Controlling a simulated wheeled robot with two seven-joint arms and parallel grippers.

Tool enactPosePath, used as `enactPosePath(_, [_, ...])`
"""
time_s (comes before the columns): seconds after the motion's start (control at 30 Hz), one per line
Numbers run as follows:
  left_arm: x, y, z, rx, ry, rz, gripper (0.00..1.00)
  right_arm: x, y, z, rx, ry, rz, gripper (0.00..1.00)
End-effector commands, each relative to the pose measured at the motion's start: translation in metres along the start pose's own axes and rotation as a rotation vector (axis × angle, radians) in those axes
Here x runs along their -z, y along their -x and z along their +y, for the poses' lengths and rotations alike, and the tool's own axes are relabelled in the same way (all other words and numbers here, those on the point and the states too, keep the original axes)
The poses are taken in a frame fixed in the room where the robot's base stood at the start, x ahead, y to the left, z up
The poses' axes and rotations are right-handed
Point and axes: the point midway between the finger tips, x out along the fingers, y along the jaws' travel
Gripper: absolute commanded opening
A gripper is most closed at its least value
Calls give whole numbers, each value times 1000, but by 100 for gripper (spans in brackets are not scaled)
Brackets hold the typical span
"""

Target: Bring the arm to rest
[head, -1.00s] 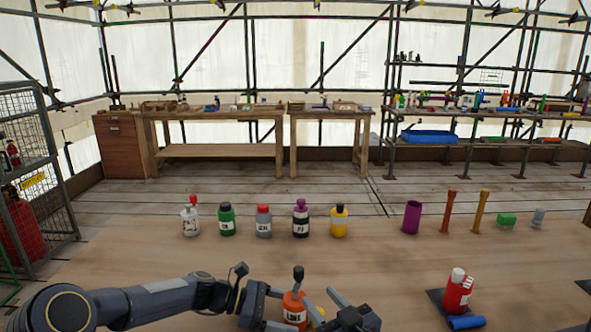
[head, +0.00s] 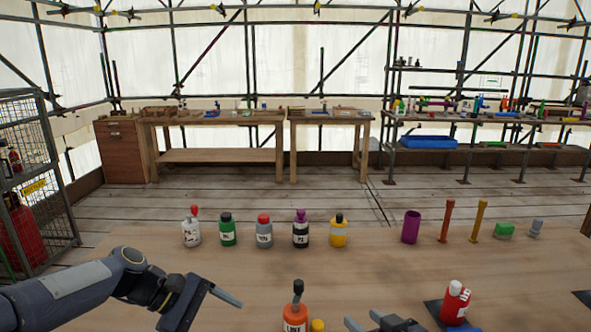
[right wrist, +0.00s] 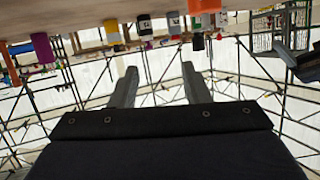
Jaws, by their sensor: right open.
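My right gripper (head: 372,322) shows at the bottom edge of the head view, mostly cut off. In the right wrist view its two fingers (right wrist: 159,72) stand apart with nothing between them. My left gripper (head: 212,303) is at the lower left of the head view. One finger points right, clear of the bottles; its other finger is not visible. An orange bottle (head: 295,316) with a dark nozzle stands between the two grippers, touched by neither as far as I can see.
A row of bottles, including a green one (head: 228,232) and a yellow one (head: 339,233), stands along the table's (head: 150,252) far side. A purple cup (head: 411,228) and two upright posts are further right. A red bottle (head: 455,302) stands front right. The middle of the table is clear.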

Motion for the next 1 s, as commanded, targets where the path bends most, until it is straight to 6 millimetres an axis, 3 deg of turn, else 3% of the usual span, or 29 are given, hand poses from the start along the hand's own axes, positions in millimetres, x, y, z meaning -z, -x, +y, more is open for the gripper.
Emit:
enactPosePath(0.03, [-23, 20, -14, 10, -100, 76, 78, 8, 21, 10, -27, -35, -48, 43])
enactPosePath(0.2, [-64, 58, -71, 62, -428, 294, 78, -4, 82, 25, -84, -171, -250, 43])
enactPosePath(0.37, [-90, 81, -128, 120, -721, 470, 78, -20, 145, 21, -111, -309, -425, 43])
enactPosePath(0.5, [-101, 87, -168, 169, -927, 581, 78, -34, 191, 8, -113, -408, -550, 43])
enactPosePath(0.7, [-103, 85, -195, 210, -1082, 656, 78, -46, 224, -7, -104, -481, -647, 43])
enactPosePath(1.0, [-103, 84, -197, 215, -1098, 664, 78, -48, 227, -9, -103, -488, -658, 43])
